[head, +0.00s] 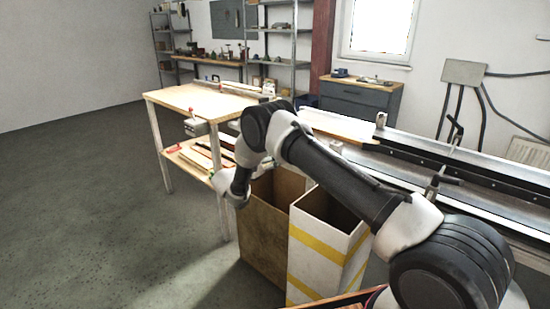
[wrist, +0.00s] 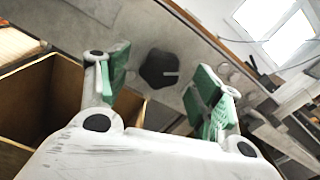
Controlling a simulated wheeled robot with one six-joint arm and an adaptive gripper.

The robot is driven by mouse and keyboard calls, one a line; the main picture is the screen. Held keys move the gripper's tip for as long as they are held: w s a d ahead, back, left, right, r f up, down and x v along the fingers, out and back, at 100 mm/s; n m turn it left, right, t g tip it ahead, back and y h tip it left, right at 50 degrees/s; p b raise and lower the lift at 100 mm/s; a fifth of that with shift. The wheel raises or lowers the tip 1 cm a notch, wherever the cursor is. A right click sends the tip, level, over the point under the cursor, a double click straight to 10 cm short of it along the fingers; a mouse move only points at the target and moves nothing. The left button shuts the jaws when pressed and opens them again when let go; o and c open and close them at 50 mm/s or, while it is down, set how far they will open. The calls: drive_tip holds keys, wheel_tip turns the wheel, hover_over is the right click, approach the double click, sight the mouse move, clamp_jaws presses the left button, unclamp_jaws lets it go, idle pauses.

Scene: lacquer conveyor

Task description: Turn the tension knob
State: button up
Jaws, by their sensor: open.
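The tension knob, a dark lobed knob (wrist: 160,69) with a pale mark, shows in the wrist view on the grey side face of the conveyor (wrist: 205,55). My gripper (wrist: 158,88) is open, with its green-padded fingers to the left and right of the knob in the picture. Nothing is seen between the pads except the knob beyond them. I cannot tell how far the fingertips are from it, and no contact shows. In the head view my arm hides the knob and the gripper's fingers. The conveyor's rails (head: 470,172) run along the right.
A brown open box (head: 262,215) and a white box with yellow stripes (head: 318,240) stand below my arm. The brown box's wall (wrist: 62,100) is close to the left finger in the wrist view. A wooden table (head: 205,100) stands behind. The floor at left is clear.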

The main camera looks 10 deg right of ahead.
drive_tip(key=shift+x, duration=1.5)
drive_tip(key=c, duration=1)
drive_tip(key=shift+c, duration=0.2)
drive_tip(key=shift+m, duration=0.3)
drive_tip(key=m, duration=0.3)
drive_tip(key=shift+m, duration=0.3)
drive_tip(key=shift+s+m, duration=0.1)
drive_tip(key=shift+m, duration=1.7)
